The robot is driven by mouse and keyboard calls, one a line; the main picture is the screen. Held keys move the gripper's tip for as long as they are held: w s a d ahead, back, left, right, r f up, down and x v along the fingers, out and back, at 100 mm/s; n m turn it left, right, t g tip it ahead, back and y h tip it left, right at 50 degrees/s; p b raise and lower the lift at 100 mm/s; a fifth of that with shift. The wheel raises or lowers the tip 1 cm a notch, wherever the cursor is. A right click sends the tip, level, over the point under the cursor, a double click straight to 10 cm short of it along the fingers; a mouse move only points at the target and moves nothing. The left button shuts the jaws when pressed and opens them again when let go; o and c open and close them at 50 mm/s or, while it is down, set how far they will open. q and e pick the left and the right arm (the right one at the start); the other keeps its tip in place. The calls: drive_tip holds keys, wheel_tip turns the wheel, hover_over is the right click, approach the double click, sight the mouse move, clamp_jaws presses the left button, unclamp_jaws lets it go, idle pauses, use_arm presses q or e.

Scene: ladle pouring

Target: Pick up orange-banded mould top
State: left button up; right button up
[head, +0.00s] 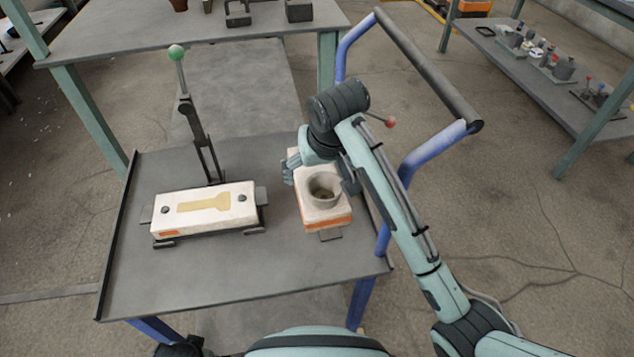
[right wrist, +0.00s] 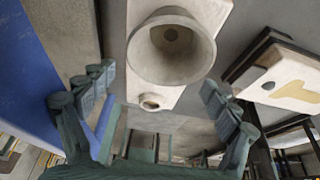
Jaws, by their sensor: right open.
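The orange-banded mould top (head: 313,214) is a pale block with an orange stripe along its lower edge and a round grey pouring cup (head: 324,188) on it. It lies on the right part of the cart top. My right gripper (head: 316,170) is over its far part, partly hiding it. In the right wrist view, the open, empty fingers (right wrist: 156,95) stand apart on either side of the mould top (right wrist: 168,97), with the cup (right wrist: 172,47) beyond them. A small second hole shows in the block. I see no contact. My left gripper is not in view.
A second mould half (head: 222,200) with a yellow cavity and two dark pegs lies left on the cart. A green-knobbed lever (head: 190,105) rises behind it. The cart's blue-legged handle (head: 430,70) stands at right. The front of the cart top (head: 240,280) is clear.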

drive_tip(key=x, duration=0.3)
drive_tip(key=shift+w+f, duration=0.1)
drive_tip(key=shift+f, duration=0.1)
drive_tip(key=shift+c, duration=0.3)
drive_tip(key=c, duration=1.4)
drive_tip(key=shift+w+r, duration=0.1)
drive_tip(key=shift+r, duration=0.1)
drive_tip(key=shift+c, duration=0.9)
drive_tip(key=shift+r, duration=0.1)
